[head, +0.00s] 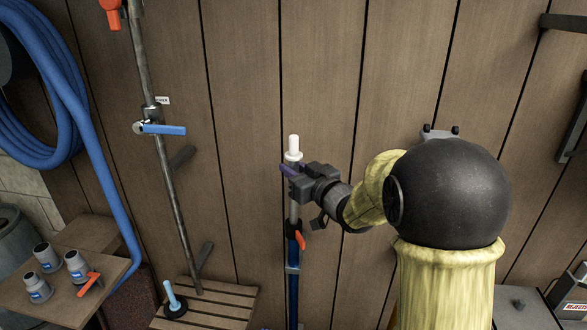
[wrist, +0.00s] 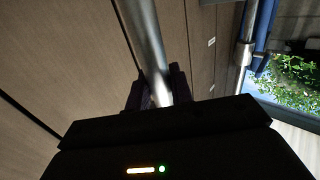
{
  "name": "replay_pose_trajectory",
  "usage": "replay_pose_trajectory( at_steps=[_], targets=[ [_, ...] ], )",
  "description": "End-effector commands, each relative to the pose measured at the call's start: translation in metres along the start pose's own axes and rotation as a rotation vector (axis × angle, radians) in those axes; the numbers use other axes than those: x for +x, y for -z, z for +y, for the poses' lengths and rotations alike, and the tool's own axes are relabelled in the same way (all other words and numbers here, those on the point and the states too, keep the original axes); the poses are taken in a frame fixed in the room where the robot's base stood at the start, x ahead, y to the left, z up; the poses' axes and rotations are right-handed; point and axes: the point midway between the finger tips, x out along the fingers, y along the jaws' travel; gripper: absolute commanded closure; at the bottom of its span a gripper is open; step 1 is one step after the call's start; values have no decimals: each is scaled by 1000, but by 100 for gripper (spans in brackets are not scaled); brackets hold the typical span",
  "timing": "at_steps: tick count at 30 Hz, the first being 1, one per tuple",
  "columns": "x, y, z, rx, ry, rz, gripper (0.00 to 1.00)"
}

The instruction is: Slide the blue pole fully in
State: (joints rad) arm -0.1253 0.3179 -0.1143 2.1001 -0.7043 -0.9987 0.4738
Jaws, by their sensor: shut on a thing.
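The blue pole (head: 292,275) stands upright against the wood wall, in the middle of the head view. Its lower part is a blue tube, with a dark collar and an orange lever (head: 300,240) near the top of the blue. A grey metal section (head: 294,210) rises out of it, ending in a white tip (head: 293,148). My gripper (head: 290,171) is shut on the grey section just below the white tip. In the wrist view the shiny grey tube (wrist: 148,45) passes between the dark fingers. The pole's lower end is cut off by the frame.
A grey pipe with a blue-handled valve (head: 165,129) runs down the wall to the left. A slatted wooden surface (head: 215,302) holds a blue-handled plunger-like item (head: 174,301). Several grey fittings (head: 76,265) sit on a table at left. A blue hose (head: 70,95) hangs coiled.

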Motion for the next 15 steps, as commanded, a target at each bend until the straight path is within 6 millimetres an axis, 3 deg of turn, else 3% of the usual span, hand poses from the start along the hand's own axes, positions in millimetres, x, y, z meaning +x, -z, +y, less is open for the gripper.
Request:
replay_pose_trajectory(
  at_steps=[1, 15],
  targets=[
    [0, -13, 0, 1, -1, -1, 100],
    [0, -70, 0, 1, 0, -2, 100]
  ],
)
